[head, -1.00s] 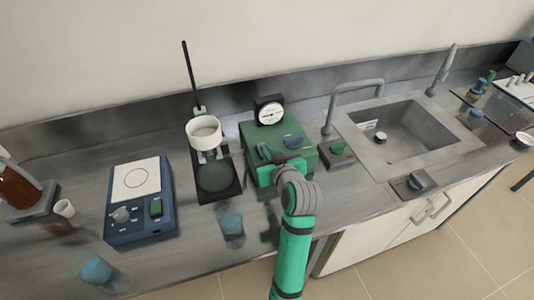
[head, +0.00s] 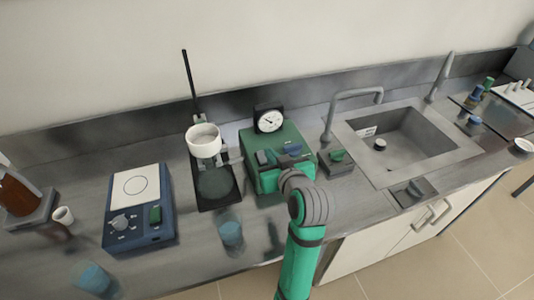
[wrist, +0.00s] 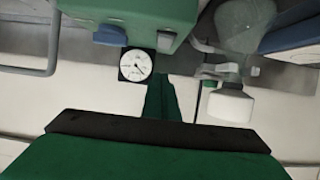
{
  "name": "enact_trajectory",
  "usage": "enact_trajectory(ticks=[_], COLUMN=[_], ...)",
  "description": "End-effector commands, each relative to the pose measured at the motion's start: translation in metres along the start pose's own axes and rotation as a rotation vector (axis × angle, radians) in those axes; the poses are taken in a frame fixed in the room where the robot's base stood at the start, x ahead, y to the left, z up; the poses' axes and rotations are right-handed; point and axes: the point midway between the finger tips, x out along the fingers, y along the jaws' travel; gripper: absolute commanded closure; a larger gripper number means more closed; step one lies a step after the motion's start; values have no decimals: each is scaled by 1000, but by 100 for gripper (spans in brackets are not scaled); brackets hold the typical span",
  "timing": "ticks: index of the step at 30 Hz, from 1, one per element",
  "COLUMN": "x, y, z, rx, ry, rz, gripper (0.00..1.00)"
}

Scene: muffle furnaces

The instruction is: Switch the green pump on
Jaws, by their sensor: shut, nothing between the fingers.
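The green pump (head: 285,133) stands on the bench in the middle of the head view, with a round white gauge (head: 269,119) at its back. My arm hides the pump's front right corner in the head view.
A stand with a white bowl (head: 204,140) is close left of the pump. A blue hotplate (head: 140,238) stands farther left. A small box with a green knob (head: 337,156) and the sink (head: 440,150) are to the right. A blue beaker (head: 231,235) stands in front.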

Motion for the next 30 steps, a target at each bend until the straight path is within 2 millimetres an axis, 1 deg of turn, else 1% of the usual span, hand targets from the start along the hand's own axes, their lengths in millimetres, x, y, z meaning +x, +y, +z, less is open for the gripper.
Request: enact_trajectory(ticks=[1, 6, 9, 12, 18, 30], x=[-9, -38, -52, -62, -70, -70], y=[0, -1, -2, -2, -2, -2], z=[3, 11, 15, 18, 20, 20], rx=[0, 0, -1, -1, -2, -2], ry=[-1, 0, 0, 0, 0, 0], rz=[0, -1, -2, -4, -4, -4], gripper=[100, 100, 100, 100, 100, 100])
